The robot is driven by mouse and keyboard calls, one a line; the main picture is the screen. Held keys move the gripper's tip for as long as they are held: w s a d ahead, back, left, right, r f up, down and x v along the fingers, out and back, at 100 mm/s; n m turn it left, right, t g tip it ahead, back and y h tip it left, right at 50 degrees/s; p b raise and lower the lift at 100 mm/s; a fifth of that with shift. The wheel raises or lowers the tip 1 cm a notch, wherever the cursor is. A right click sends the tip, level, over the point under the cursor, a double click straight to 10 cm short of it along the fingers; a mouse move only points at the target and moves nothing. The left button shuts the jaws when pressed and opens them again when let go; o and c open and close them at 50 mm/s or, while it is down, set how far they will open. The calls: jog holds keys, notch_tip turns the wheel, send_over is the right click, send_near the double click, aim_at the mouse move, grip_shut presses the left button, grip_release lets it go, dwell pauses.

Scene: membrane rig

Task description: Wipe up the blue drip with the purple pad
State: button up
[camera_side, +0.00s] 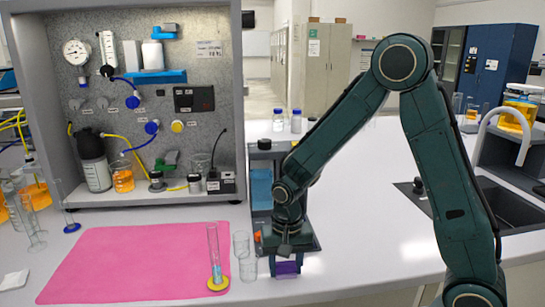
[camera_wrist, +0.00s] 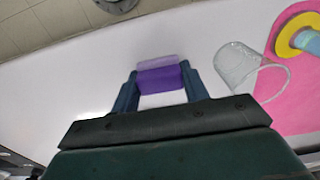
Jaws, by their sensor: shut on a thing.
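My gripper (camera_side: 286,266) is low over the front part of the white bench, right of the pink mat. It is shut on the purple pad (camera_side: 287,268), which sits between the two fingers. The wrist view shows the same pad (camera_wrist: 158,80), with a paler band along its far side, held between the fingertips of my gripper (camera_wrist: 158,77). I cannot tell whether the pad touches the bench. I do not see the blue drip in either view; it may be hidden by the pad or gripper.
A glass cylinder on a yellow base (camera_side: 217,283) stands on the pink mat (camera_side: 130,265). The bench front edge is near.

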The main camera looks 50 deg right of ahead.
aim_at(303, 272)
jog(key=s+d, duration=0.3)
jog(key=w+a, duration=0.3)
jog(key=shift+r, duration=4.15)
